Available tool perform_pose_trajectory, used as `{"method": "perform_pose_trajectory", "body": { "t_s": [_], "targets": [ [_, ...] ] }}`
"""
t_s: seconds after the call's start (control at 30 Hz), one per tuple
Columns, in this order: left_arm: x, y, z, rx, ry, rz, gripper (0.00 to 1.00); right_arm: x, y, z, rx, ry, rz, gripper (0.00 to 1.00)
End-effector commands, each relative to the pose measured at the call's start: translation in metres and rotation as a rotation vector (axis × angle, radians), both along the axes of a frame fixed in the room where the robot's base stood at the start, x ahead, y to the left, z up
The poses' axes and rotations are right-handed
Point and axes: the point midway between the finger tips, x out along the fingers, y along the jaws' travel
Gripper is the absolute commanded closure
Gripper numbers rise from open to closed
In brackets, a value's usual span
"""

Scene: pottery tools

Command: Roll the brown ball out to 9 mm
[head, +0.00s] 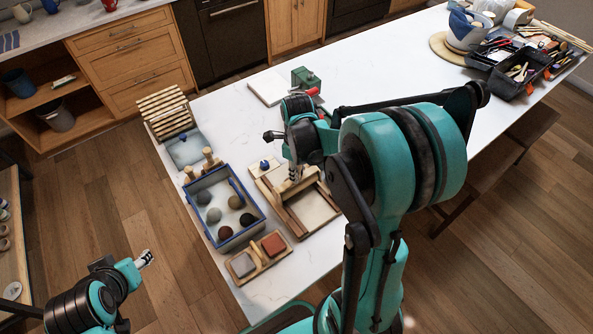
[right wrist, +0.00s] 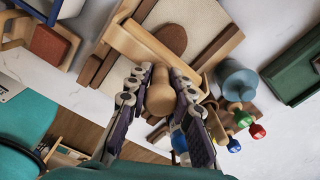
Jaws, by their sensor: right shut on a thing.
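My right gripper (right wrist: 160,88) is shut on an upright wooden knob (right wrist: 160,95), which looks joined to a pale wooden bar (right wrist: 140,45). In the head view the right gripper (head: 295,172) is over the framed rolling board (head: 325,190). Brown clay (right wrist: 170,38) with a rounded outline lies on the board's pale cloth (right wrist: 200,20), beside the bar and partly hidden by it; its thickness cannot be told. In the head view the arm and bar hide that clay. My left gripper (head: 146,258) is off the table at lower left, apparently empty; its opening is unclear.
A blue-rimmed tray (head: 254,198) with several clay balls stands left of the board. A wooden holder (head: 260,266) with a grey and a red block is in front. A slatted rack (head: 165,112) and a green device (head: 306,77) stand behind. The table's middle (head: 380,80) is clear.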

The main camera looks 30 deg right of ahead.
Motion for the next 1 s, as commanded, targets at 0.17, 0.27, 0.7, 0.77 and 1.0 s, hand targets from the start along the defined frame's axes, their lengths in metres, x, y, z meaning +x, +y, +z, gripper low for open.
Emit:
{"method": "perform_pose_trajectory", "body": {
  "t_s": [0.17,0.27,0.7,0.77,1.0],
  "targets": [
    [0.000,0.000,0.000,0.000,0.000,0.000,0.54,0.000,0.000,0.000,0.000,0.000,0.000,1.00],
    [0.000,0.000,-0.001,0.000,0.000,0.000,0.54,0.003,0.000,-0.001,0.000,0.000,0.000,1.00],
    [0.000,0.000,-0.007,0.000,0.000,0.000,0.54,0.018,0.002,-0.005,0.000,0.000,0.000,1.00],
    [0.000,0.000,-0.007,0.000,0.000,0.000,0.54,0.018,0.002,-0.005,0.000,0.000,0.000,1.00],
    [0.000,0.000,-0.008,0.000,0.000,0.000,0.54,0.018,0.002,-0.006,0.001,0.001,0.001,1.00]
  ]
}}
